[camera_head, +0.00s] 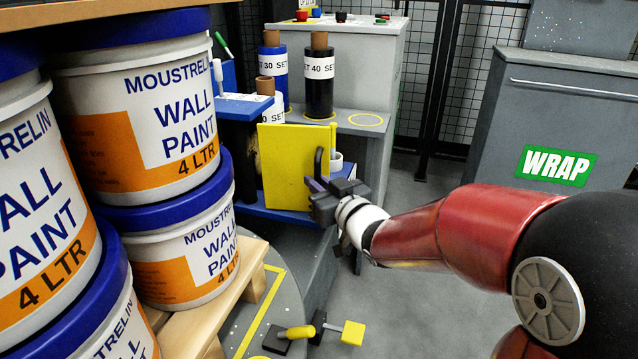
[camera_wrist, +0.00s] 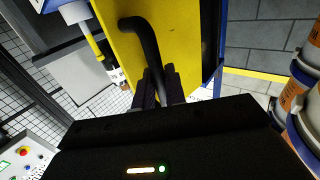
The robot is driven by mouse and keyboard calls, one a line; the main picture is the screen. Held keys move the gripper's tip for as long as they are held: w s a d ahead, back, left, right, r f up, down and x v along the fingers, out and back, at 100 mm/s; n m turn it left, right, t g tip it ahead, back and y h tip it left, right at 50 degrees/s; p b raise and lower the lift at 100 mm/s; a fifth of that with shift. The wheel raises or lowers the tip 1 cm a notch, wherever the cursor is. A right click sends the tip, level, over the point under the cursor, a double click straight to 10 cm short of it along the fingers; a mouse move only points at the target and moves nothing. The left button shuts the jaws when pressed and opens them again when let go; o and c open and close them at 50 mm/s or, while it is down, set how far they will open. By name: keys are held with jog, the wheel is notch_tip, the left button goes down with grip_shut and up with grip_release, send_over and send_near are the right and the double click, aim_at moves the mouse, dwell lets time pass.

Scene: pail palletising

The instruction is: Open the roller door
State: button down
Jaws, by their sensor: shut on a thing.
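The roller door is a yellow panel (camera_head: 284,165) on a blue frame, in the middle of the head view. It fills the upper middle of the wrist view (camera_wrist: 175,30). Its black bar handle (camera_wrist: 143,38) stands out from its face. My gripper (camera_head: 322,188) is at the panel's right side in the head view, shut on the handle. In the wrist view both dark fingers (camera_wrist: 158,82) sit around the handle's lower part. A dark gap shows beside the panel's edge; how far the door stands open I cannot tell.
Stacked paint pails (camera_head: 150,110) on a wooden pallet (camera_head: 245,280) crowd the left. Film rolls (camera_head: 319,80) stand on the grey machine behind the door. A yellow-ended lever (camera_head: 353,332) is low in front. A grey WRAP cabinet (camera_head: 560,125) stands right; floor before it is clear.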

jog(key=shift+a+r, duration=0.1)
jog(key=shift+a, duration=0.15)
jog(key=c, duration=1.5)
grip_release()
jog(key=shift+c, duration=0.2)
jog(key=shift+d, duration=0.1)
jog(key=shift+s+d, duration=0.1)
jog(key=shift+s, duration=0.1)
jog(key=v, duration=0.7)
jog(key=shift+s+p, duration=0.15)
jog(key=shift+p, duration=0.2)
jog(key=shift+d, duration=0.1)
